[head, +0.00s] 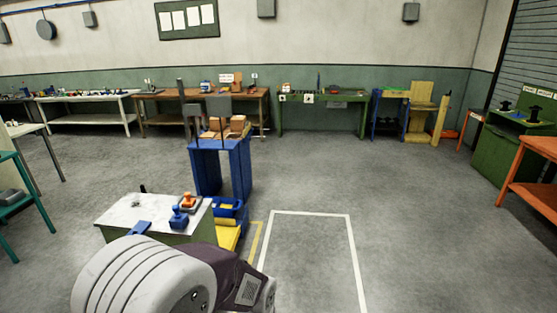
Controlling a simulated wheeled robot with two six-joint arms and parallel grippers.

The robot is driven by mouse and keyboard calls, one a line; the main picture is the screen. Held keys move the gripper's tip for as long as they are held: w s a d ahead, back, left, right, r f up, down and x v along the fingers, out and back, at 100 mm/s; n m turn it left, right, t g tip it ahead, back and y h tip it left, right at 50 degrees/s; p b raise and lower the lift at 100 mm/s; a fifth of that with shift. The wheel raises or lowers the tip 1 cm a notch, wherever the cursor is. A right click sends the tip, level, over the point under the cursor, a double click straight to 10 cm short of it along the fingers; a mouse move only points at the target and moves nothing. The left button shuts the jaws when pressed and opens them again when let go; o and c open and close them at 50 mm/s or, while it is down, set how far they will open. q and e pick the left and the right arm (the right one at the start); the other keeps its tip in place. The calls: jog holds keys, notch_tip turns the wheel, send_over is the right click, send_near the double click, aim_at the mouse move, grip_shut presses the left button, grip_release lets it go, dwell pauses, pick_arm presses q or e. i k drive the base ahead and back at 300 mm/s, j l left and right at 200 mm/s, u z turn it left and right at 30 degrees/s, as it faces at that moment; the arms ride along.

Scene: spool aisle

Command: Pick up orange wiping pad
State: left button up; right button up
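An orange knob-handled piece (188,202), which looks like the orange wiping pad, stands upright on a pale-topped bench (121,216) at left of centre in the head view. A similar blue piece (179,218) stands just in front of it, and the two overlap in the picture. Neither of my grippers shows. A large ridged grey and dark purple part of my own arm fills the bottom and hides the bench's near side.
A small dark item (142,189) and a flat blue item (137,230) lie on the bench. A blue bin (228,207) and tall blue stand (222,166) are just beyond. White floor lines (311,213) mark clear floor to the right; an orange shelf (537,190) stands far right.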

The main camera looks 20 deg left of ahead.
aim_at(189, 203)
jog(key=i+j+u, duration=0.1)
jog(key=i+u, duration=0.25)
jog(key=i, duration=0.6)
jog(key=i+l+u, duration=0.15)
jog(key=i+u, duration=0.2)
jog(key=i, duration=0.6)
jog(key=i+u, duration=0.25)
jog(key=u, duration=0.25)
jog(key=i+l+u, duration=0.15)
jog(key=i+u, duration=0.15)
jog(key=u, duration=0.15)
jog(key=i+l+u, duration=0.2)
jog(key=u, duration=0.3)
jog(key=i+l+u, duration=0.2)
jog(key=u, duration=0.25)
jog(key=i+l+u, duration=0.1)
jog(key=u, duration=0.4)
jog(key=i+l+u, duration=0.25)
jog(key=u, duration=0.25)
jog(key=i+l+u, duration=0.2)
jog(key=u, duration=0.3)
jog(key=l+u, duration=0.5)
jog(key=i+j, duration=0.05)
jog(key=j, duration=0.05)
